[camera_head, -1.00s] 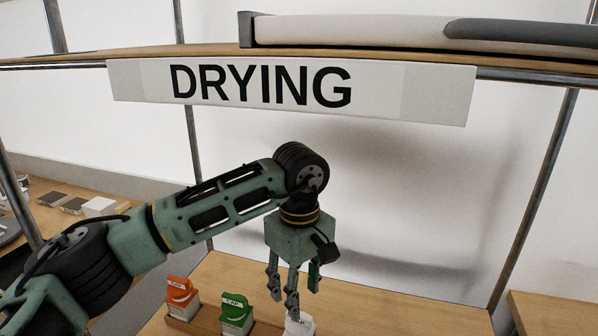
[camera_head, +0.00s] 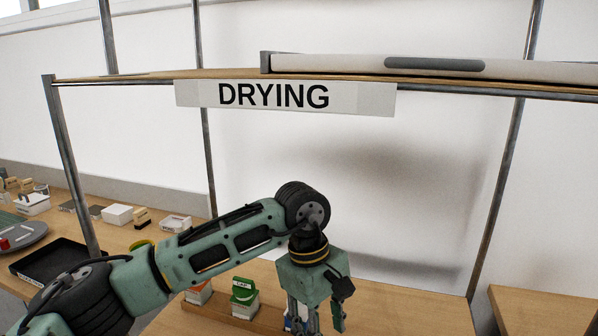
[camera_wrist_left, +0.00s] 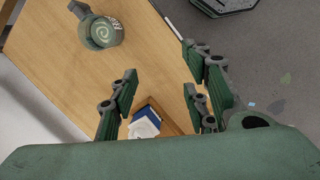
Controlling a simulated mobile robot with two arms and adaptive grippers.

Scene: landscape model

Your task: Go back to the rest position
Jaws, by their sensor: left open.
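My left gripper (camera_head: 315,318) comes in from the left in the head view and points down, low in the picture, in front of the shelf's lower board. In the left wrist view its fingers (camera_wrist_left: 160,100) are spread apart with nothing between them. A white and blue container (camera_wrist_left: 146,122) stands below, seen between the fingers. In the head view a container with a green cap (camera_head: 243,291) stands to the left of the gripper, and an orange-marked one (camera_head: 199,292) is partly hidden by my arm. My right gripper does not show.
The DRYING sign (camera_head: 286,97) hangs from the upper shelf (camera_head: 160,77) above my arm. Metal posts (camera_head: 505,160) frame the rack. A round green-grey container (camera_wrist_left: 103,32) stands on the board in the wrist view. A black tray (camera_head: 55,265) lies on the left table. The lower board's right part is clear.

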